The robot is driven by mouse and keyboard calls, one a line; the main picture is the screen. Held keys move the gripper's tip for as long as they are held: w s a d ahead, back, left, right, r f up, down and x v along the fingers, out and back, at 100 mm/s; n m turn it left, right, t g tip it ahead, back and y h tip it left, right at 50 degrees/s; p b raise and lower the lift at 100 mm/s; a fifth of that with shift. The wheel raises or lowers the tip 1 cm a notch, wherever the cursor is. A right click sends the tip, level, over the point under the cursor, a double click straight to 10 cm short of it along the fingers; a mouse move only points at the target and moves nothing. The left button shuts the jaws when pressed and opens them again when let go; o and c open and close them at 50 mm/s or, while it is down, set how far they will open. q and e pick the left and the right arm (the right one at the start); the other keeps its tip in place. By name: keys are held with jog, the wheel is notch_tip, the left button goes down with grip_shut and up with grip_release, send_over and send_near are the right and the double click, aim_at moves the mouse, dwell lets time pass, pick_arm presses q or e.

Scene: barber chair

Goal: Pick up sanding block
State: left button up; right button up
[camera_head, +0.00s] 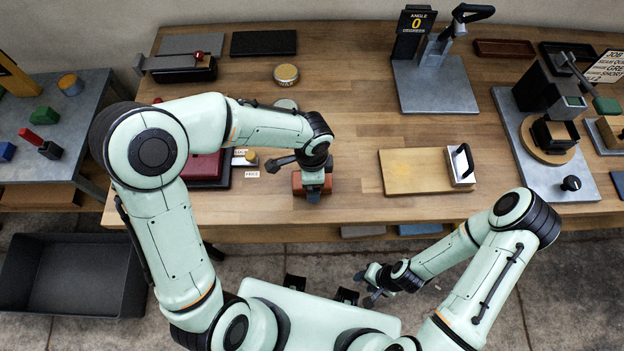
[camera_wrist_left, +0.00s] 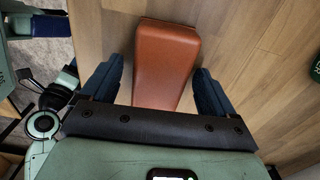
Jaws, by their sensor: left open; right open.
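An orange-brown block (camera_head: 298,184), which I take as the sanding block, lies near the front edge of the wooden bench. My left gripper (camera_head: 313,190) is over it and hides part of it. In the left wrist view the block (camera_wrist_left: 165,62) lies between the two blue fingers of my open left gripper (camera_wrist_left: 158,82). There seems to be a gap on each side; I cannot tell whether either finger touches it. My right gripper (camera_head: 366,289) is open and empty, in front of the bench and away from the block.
A dark red case (camera_head: 205,168) lies left of the block, with small items beside it. A tan board (camera_head: 408,172) with a black-handled metal piece (camera_head: 461,166) lies to the right. A round tin (camera_head: 286,74) is behind. Bare bench lies between block and board.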

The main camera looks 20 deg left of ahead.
pick_arm(q)
jog(key=shift+f, duration=0.15)
jog(key=c, duration=1.1)
notch_tip(320, 180, up, 20)
jog(key=p, duration=0.2)
jog(key=shift+p, duration=0.3)
pick_arm(e)
jog(key=w+r, duration=0.3)
jog(key=shift+r, duration=0.25)
jog(key=shift+s, duration=0.1)
pick_arm(q)
jog(key=o, duration=0.5)
jog(key=c, duration=0.3)
